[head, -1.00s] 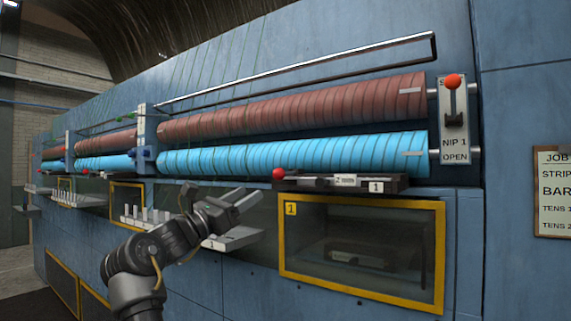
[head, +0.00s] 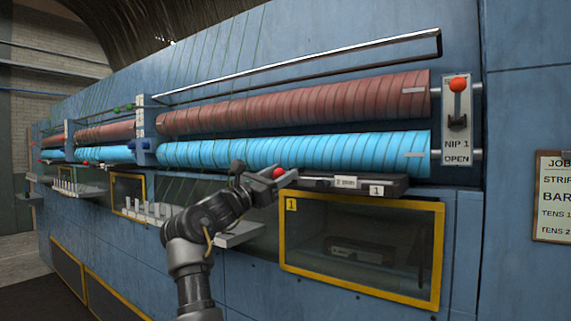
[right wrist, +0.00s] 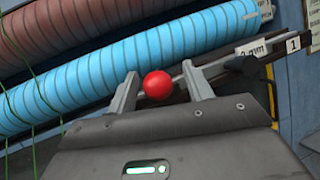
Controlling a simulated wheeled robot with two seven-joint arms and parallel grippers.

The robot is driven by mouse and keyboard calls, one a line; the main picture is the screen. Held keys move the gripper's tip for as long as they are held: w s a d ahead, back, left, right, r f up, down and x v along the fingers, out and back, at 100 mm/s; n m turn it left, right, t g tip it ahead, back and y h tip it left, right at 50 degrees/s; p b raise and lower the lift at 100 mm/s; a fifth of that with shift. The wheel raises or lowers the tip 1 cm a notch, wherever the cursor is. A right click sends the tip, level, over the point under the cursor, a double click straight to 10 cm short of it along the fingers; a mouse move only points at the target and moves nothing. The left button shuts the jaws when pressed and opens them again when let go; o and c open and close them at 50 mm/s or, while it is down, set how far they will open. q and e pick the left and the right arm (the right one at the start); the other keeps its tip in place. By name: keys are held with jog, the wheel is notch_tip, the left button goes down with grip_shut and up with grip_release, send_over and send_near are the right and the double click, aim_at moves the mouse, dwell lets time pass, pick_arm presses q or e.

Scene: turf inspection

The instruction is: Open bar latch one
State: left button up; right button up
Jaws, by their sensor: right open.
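Bar latch one (head: 345,183) is a dark bar labelled 1 below the blue roller, with a red ball knob (head: 279,173) at its left end. My right gripper (head: 276,179) is at the knob. In the right wrist view the red knob (right wrist: 157,85) sits between the two open fingers of my right gripper (right wrist: 160,88), nearer the left finger. The latch's thin rod runs right from the knob behind the right finger to the label plate (right wrist: 293,43). I cannot tell whether a finger touches the knob. My left gripper is not in view.
The blue roller (head: 300,152) and red-brown roller (head: 300,102) run just above the latch. A yellow-framed window (head: 362,291) is below it. A NIP 1 lever (head: 457,100) with a red knob stands at the right. A ledge with pegs (head: 240,235) is behind my right arm.

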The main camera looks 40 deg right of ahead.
jog(key=shift+d, duration=0.2)
jog(key=shift+w, duration=0.15)
grip_shut()
jog(key=shift+d, duration=0.1)
